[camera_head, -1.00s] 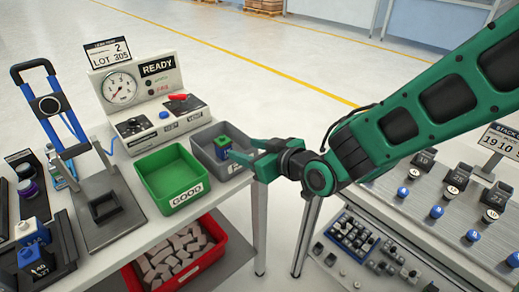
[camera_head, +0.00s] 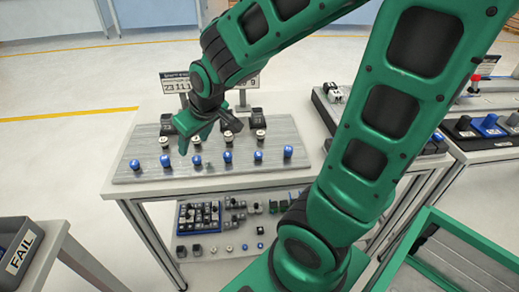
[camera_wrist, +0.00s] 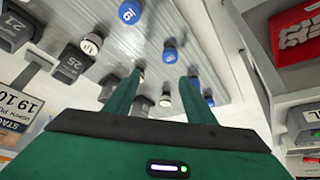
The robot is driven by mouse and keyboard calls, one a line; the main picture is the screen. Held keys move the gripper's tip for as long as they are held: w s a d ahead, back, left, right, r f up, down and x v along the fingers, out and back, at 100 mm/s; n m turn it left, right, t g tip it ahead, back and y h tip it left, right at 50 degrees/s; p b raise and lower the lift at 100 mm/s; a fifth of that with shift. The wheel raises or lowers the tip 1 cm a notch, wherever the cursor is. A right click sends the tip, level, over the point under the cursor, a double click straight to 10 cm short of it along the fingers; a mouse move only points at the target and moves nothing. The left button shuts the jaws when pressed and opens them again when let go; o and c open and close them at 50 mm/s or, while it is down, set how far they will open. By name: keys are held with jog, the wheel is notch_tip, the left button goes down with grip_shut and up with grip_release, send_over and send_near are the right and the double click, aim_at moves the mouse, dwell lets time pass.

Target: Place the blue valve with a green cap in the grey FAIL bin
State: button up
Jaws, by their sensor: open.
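The grey FAIL bin (camera_head: 22,250) is cut off at the lower left edge of the head view, on a white table. A sliver of blue shows inside it at the picture's edge; I cannot make out the green cap of the valve there. My gripper (camera_head: 208,135) is far to the right of the bin, above a silver board with blue-topped and white-topped pieces. In the wrist view its two green fingers (camera_wrist: 158,88) are apart with nothing held between them; pieces on the board show beyond and beside them.
The silver board (camera_head: 210,180) holds a row of blue-topped pieces below white-topped ones. A lower shelf carries a blue tray (camera_head: 205,215) of small parts. A red crate (camera_wrist: 300,58) shows in the wrist view. A green-framed table (camera_head: 418,232) stands at lower right.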

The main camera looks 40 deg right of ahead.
jog(key=s+d+m, duration=0.1)
jog(key=s+d, duration=0.2)
jog(key=s+d+m+g, duration=0.1)
jog(key=s+d, duration=0.2)
jog(key=s+d+r+m+g+h, duration=0.1)
jog(key=s+d, duration=0.2)
jog(key=d, duration=0.1)
jog(key=shift+s+m, duration=0.1)
jog(key=shift+m, duration=0.3)
jog(key=s+d+m+g, duration=0.2)
jog(key=s, duration=0.5)
jog(key=s+d+r+m+g, duration=0.1)
jog(key=s+d+m, duration=0.1)
jog(key=s, duration=0.4)
jog(key=shift+s+r+g+y, duration=0.25)
jog(key=shift+s+g+y, duration=0.1)
jog(key=shift+g+y, duration=0.05)
